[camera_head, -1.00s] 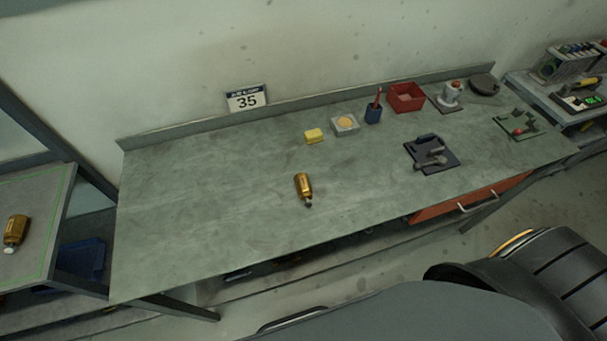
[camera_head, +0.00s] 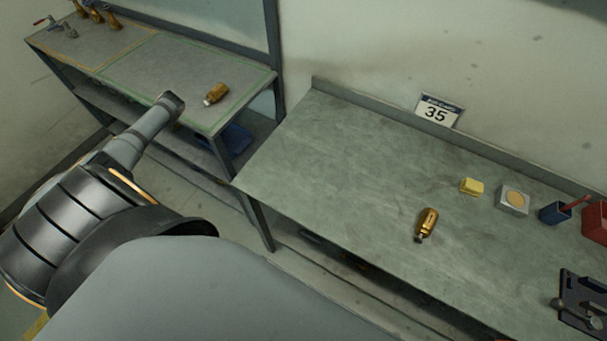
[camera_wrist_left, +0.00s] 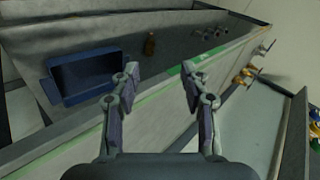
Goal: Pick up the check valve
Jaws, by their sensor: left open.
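Two similar brass bodies show in the head view, and I cannot tell which is the check valve. One brass body with a pale end (camera_head: 216,93) lies on the green-outlined part of the left side table. The other brass body with a dark end (camera_head: 426,224) lies on the main workbench. My left arm reaches toward the side table, but its gripper is not visible in the head view. In the left wrist view my left gripper (camera_wrist_left: 160,76) is open and empty. A small brass piece (camera_wrist_left: 150,45) shows beyond its fingers, apart from them. My right gripper is not in view.
Several brass fittings (camera_head: 97,14) stand at the side table's far left end, beside a red-handled valve (camera_head: 44,21). A blue bin (camera_wrist_left: 85,78) sits below the table. The workbench (camera_head: 320,150) holds a yellow block (camera_head: 472,186) and a blue cup (camera_head: 553,213); its left part is clear.

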